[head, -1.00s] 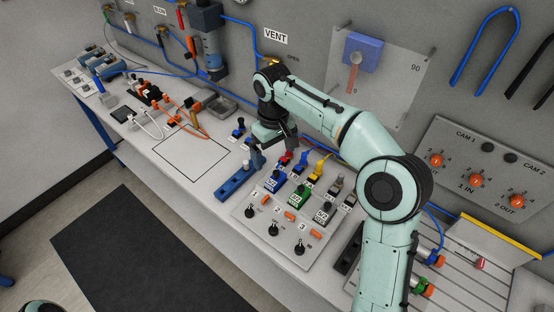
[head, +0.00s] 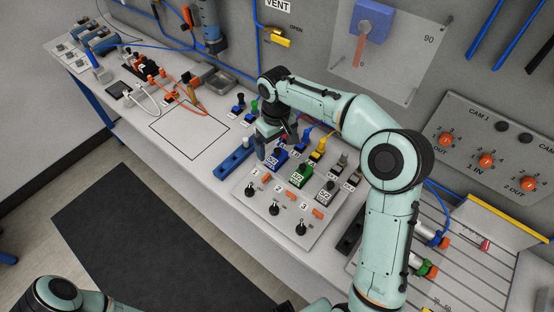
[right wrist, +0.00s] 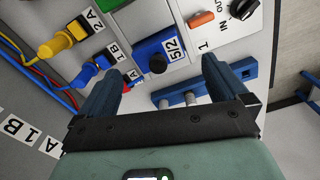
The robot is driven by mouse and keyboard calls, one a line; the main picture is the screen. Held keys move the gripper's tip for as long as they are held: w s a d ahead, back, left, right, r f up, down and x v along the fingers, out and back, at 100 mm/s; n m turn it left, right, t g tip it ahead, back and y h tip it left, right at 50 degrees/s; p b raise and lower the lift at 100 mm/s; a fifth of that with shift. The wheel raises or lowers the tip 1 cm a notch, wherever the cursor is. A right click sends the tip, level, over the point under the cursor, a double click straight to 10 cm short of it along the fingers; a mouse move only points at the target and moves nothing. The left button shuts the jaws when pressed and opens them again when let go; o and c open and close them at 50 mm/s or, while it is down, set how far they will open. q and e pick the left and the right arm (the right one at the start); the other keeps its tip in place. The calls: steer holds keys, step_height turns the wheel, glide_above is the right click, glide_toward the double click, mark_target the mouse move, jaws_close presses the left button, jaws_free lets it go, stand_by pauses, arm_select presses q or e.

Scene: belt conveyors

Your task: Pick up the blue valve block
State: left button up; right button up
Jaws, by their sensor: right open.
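The blue valve block (head: 277,157), marked 5/2 and with a black knob, sits at the left end of a row of valve blocks on a light panel. In the right wrist view the same block (right wrist: 169,52) lies just beyond the fingertips, roughly between them. My right gripper (head: 270,146) is over the block's far-left side in the head view and hides part of it. Its two dark blue fingers (right wrist: 158,78) are apart with nothing between them. My left gripper is out of view.
A green valve block (head: 302,174) and a grey one (head: 325,191) stand beside the blue one. A blue bar (head: 234,163) lies close on the left. Blue and yellow plugs with hoses crowd the far side. An outlined bench area (head: 190,135) is clear.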

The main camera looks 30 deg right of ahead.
mark_target(277, 150)
step_height(277, 150, down, 4)
steer(key=shift+s+d+r, duration=0.1)
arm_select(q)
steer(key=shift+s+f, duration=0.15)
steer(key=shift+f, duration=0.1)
arm_select(e)
steer(key=c, duration=1.1)
step_height(277, 150, up, 10)
steer(key=shift+f+p, duration=0.1)
steer(key=shift+p, duration=0.55)
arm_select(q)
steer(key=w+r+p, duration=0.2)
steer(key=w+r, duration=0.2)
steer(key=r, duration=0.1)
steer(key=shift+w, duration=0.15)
arm_select(e)
steer(key=shift+r, duration=2.15)
